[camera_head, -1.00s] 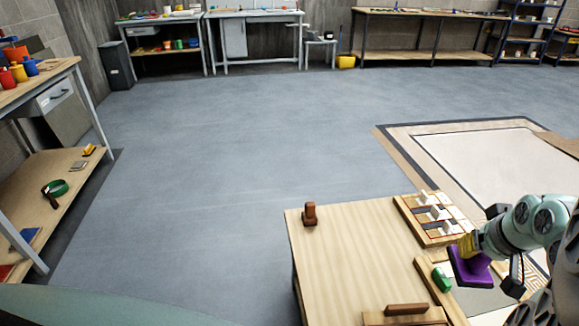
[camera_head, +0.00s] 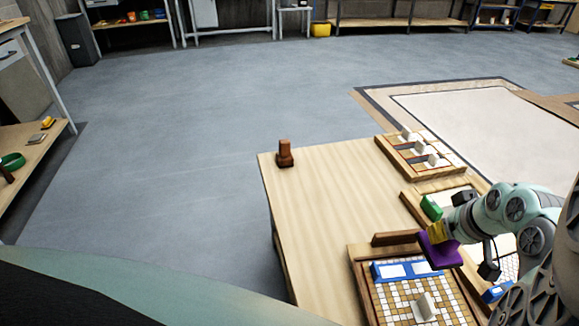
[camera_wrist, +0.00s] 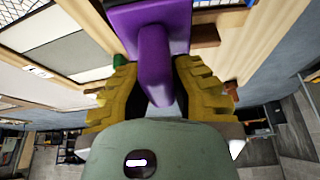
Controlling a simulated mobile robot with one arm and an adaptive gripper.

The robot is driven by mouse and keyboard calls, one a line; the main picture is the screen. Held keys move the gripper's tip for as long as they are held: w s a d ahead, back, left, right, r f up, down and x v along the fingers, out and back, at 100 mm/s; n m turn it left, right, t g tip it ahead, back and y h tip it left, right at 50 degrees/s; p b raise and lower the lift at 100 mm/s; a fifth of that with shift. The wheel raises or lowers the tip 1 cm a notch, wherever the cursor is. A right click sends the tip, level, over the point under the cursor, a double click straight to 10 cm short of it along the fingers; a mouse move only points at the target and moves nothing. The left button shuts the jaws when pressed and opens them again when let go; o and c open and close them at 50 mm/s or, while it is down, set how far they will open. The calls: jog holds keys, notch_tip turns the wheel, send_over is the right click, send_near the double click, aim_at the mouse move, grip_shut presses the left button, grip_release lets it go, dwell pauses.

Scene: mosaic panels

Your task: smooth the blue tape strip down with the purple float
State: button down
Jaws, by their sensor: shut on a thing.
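The purple float (camera_head: 440,252) is held in my gripper (camera_head: 438,232), whose yellow fingers are shut on its handle. The float is over or close to the far right corner of the mosaic panel (camera_head: 362,296); I cannot tell whether it touches. A blue tape strip (camera_head: 377,272) with white patches lies across the far edge of that panel, and its right end is close to the float. In the wrist view the purple float (camera_wrist: 152,35) sits between the yellow fingers (camera_wrist: 152,85), with its handle toward me.
A white block (camera_head: 426,307) stands on the mosaic tiles. A brown bar (camera_head: 395,238) lies just beyond the panel. A green block (camera_head: 431,207) and a tray with white-handled pieces (camera_head: 390,150) are farther back. A brown stamp-like piece (camera_head: 285,153) stands at the table's far left corner. The table's left side (camera_head: 315,215) is clear.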

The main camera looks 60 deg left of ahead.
aim_at(435, 248)
jog(key=shift+a+f+b, duration=0.2)
jog(key=shift+f+b, duration=2.1)
jog(key=shift+f, duration=0.6)
jog(key=shift+w+f+b, duration=0.1)
jog(key=shift+f+b, duration=0.7)
jog(key=shift+f, duration=0.25)
jog(key=shift+w, duration=0.1)
